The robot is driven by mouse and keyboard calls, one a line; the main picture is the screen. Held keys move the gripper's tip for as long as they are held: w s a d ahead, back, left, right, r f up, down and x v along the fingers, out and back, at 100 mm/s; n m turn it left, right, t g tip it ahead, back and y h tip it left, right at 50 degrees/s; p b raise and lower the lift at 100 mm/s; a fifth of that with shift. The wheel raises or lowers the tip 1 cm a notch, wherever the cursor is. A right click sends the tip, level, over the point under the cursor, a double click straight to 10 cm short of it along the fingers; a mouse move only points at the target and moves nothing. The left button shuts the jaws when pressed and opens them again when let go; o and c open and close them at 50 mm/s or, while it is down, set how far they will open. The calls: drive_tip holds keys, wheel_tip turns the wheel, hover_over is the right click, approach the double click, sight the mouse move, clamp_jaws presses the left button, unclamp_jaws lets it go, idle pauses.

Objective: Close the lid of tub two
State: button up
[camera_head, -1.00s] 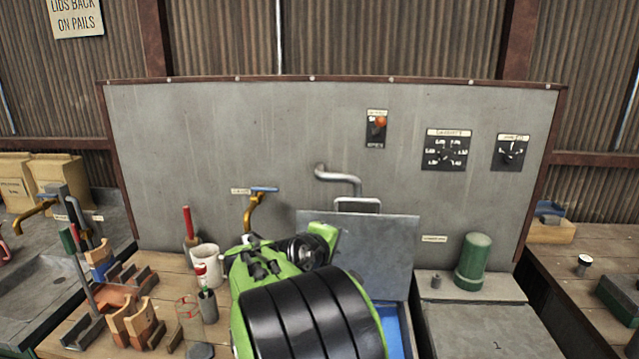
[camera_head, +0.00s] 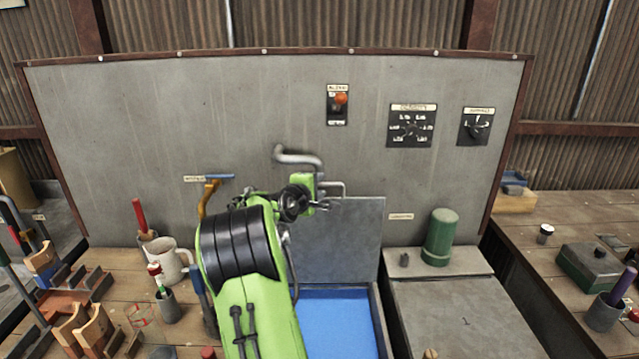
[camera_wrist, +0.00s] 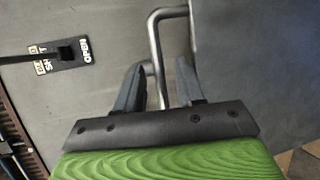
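A tub filled with blue (camera_head: 338,325) stands open at the middle front; its number is not visible. Its grey lid (camera_head: 345,240) stands raised, near upright, in front of the back panel. The lid has a metal bar handle (camera_head: 334,186) at its top edge, and the bar also shows in the wrist view (camera_wrist: 154,42). My gripper (camera_head: 322,203) is at the lid's upper left, by the handle. In the wrist view the two fingers of my gripper (camera_wrist: 158,75) are apart, with the bar running between them and gaps visible. The lid (camera_wrist: 255,65) fills the right side there.
A closed grey lid marked 1 (camera_head: 450,315) lies to the right, with a green cylinder (camera_head: 440,237) behind it.

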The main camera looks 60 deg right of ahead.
drive_tip(key=shift+x, duration=1.15)
drive_tip(key=shift+w, duration=0.1)
drive_tip(key=shift+a, duration=0.1)
clamp_jaws()
